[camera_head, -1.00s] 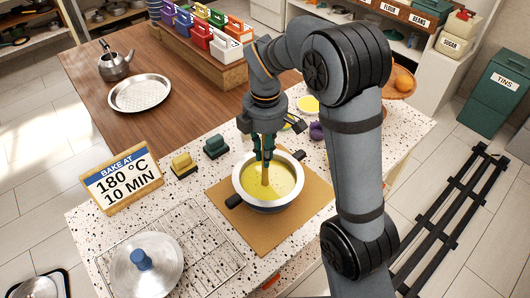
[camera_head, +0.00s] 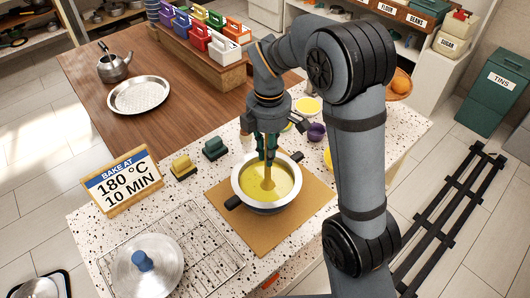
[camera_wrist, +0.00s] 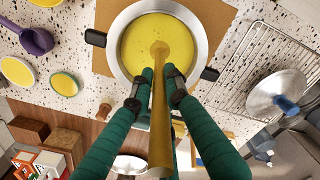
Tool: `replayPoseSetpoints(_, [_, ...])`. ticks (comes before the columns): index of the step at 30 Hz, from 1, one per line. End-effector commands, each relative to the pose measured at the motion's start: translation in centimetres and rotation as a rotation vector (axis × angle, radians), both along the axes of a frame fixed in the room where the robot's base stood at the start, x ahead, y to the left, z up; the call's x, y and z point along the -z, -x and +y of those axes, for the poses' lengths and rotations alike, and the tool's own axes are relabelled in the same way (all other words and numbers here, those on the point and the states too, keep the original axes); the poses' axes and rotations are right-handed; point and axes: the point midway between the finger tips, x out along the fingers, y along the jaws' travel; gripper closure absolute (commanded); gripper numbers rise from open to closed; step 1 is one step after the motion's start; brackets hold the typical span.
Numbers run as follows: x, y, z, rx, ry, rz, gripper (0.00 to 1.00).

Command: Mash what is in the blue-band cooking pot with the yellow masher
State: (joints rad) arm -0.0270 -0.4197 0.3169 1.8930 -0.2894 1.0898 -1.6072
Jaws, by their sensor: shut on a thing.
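The cooking pot (camera_head: 243,199) is a silver pot with two black handles, standing on a brown board; I cannot make out a blue band. It holds smooth-looking yellow contents (camera_head: 284,177), which also show in the wrist view (camera_wrist: 140,35). My gripper (camera_head: 268,150) is above the pot with its green fingers shut on the yellow masher. The masher's yellow-brown shaft (camera_head: 268,178) stands nearly upright in the contents. In the wrist view its handle (camera_wrist: 160,125) runs between the fingers (camera_wrist: 160,78). The masher's lower end is hidden in the contents.
A wire rack with a blue-knobbed lid (camera_head: 147,270) lies at front left. Yellow (camera_head: 182,166) and green (camera_head: 216,148) blocks and a sign (camera_head: 122,180) stand left of the board (camera_head: 272,240). Purple ladle (camera_wrist: 36,40) and yellow-filled dishes (camera_wrist: 17,71) lie on the pot's other side.

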Motion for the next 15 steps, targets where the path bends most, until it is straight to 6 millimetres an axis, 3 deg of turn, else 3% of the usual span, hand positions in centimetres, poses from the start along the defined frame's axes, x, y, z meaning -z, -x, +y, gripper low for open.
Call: replayPoseSetpoints(15, [0.56, 0.03, -0.04, 0.000, 0.000, 0.001, 1.00])
